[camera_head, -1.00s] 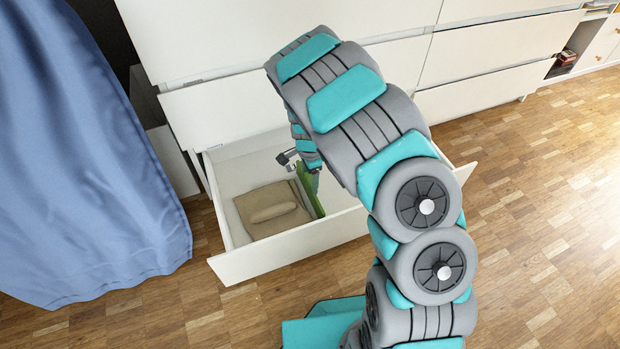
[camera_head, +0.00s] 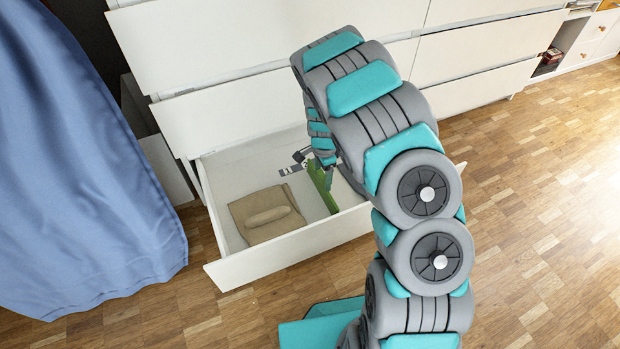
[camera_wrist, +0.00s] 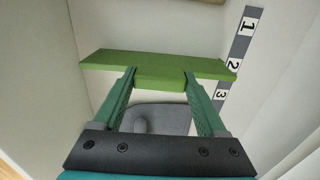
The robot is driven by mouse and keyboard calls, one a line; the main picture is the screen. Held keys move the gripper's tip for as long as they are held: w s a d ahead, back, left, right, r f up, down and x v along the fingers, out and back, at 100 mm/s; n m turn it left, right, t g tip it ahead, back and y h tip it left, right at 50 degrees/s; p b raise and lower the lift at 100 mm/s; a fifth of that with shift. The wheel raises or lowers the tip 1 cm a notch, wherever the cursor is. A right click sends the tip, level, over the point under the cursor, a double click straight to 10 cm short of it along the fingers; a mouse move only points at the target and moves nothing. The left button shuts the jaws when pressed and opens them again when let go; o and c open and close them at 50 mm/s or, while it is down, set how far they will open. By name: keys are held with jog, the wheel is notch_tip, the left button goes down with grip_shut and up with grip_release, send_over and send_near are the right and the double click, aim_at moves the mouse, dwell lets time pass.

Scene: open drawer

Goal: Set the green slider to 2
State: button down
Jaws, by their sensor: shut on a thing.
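The green slider (camera_head: 321,184) is a flat upright divider inside the open drawer (camera_head: 243,268). It also shows in the wrist view (camera_wrist: 110,60), spanning across the drawer. My gripper (camera_wrist: 160,76) is shut on a raised block at the middle of the slider; in the head view its fingers (camera_head: 329,177) are partly hidden by my arm. A grey scale strip (camera_wrist: 237,48) with 1, 2 and 3 runs along the drawer wall. The slider's right end in the wrist view lies at the 2, close beside the number.
A beige folded cloth-like item (camera_head: 250,230) with a roll on it lies in the drawer, left of the slider. A grey rounded object (camera_wrist: 158,118) shows beyond my fingers in the wrist view. A blue curtain (camera_head: 80,170) hangs at the left. The wooden floor at right is clear.

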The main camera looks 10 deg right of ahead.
jog(key=shift+d, duration=0.25)
grip_release()
jog(key=shift+r, duration=3.9)
jog(key=shift+p, duration=0.3)
